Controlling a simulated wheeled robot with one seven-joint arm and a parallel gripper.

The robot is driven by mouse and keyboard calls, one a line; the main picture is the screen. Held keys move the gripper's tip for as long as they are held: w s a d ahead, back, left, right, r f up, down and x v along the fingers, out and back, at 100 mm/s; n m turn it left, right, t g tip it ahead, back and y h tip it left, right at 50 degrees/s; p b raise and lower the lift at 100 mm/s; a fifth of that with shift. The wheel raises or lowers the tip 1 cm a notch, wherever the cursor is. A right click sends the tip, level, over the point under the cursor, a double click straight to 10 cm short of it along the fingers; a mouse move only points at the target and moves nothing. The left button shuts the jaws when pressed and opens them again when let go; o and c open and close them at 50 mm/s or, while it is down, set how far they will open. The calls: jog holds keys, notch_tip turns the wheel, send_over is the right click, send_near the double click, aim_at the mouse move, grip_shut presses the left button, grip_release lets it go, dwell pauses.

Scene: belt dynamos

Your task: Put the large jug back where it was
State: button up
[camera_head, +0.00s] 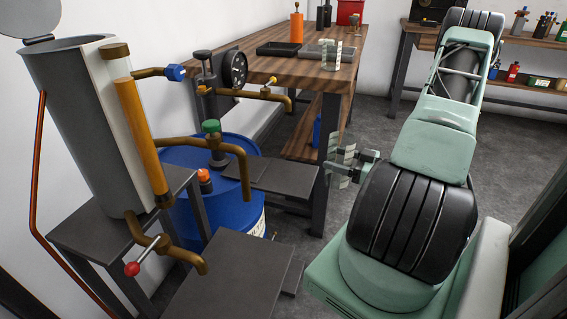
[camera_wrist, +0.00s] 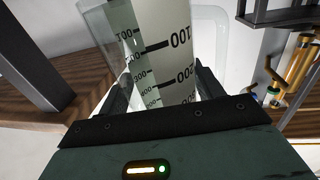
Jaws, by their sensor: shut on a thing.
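A clear graduated jug with black marks (camera_wrist: 165,50) fills the upper middle of the wrist view, with its clear handle at the right. My gripper (camera_wrist: 160,95) is shut on it, one finger on each side. In the head view, the held jug (camera_head: 345,158) shows small and see-through at the tip of my gripper (camera_head: 356,167), in front of the wooden bench's near leg. Another clear graduated jug (camera_head: 331,56) stands on the wooden bench (camera_head: 290,66). I cannot tell from these views which of the two is larger, or whether the held jug contains liquid.
Left of my gripper are a dark grey platform (camera_head: 275,178), a lower one (camera_head: 225,280), a blue drum (camera_head: 220,200) and brass pipes with taps. A black tray (camera_head: 285,48) and orange bottle (camera_head: 296,25) share the bench. Shelves stand at the back right. Open floor lies between.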

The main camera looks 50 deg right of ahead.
jog(key=shift+f+b+x, duration=0.15)
jog(key=shift+f+x, duration=0.45)
jog(key=shift+x, duration=2.05)
jog(key=shift+f+b+x, duration=0.15)
jog(key=shift+f+x, duration=0.4)
jog(key=shift+x, duration=2.05)
jog(key=shift+f+b+x, duration=0.15)
jog(key=shift+f+x, duration=0.45)
jog(key=shift+x, duration=2.05)
jog(key=shift+f, duration=0.1)
jog(key=o, duration=1.4)
jog(key=shift+c, duration=0.2)
jog(key=shift+r, duration=0.2)
jog(key=v, duration=1.2)
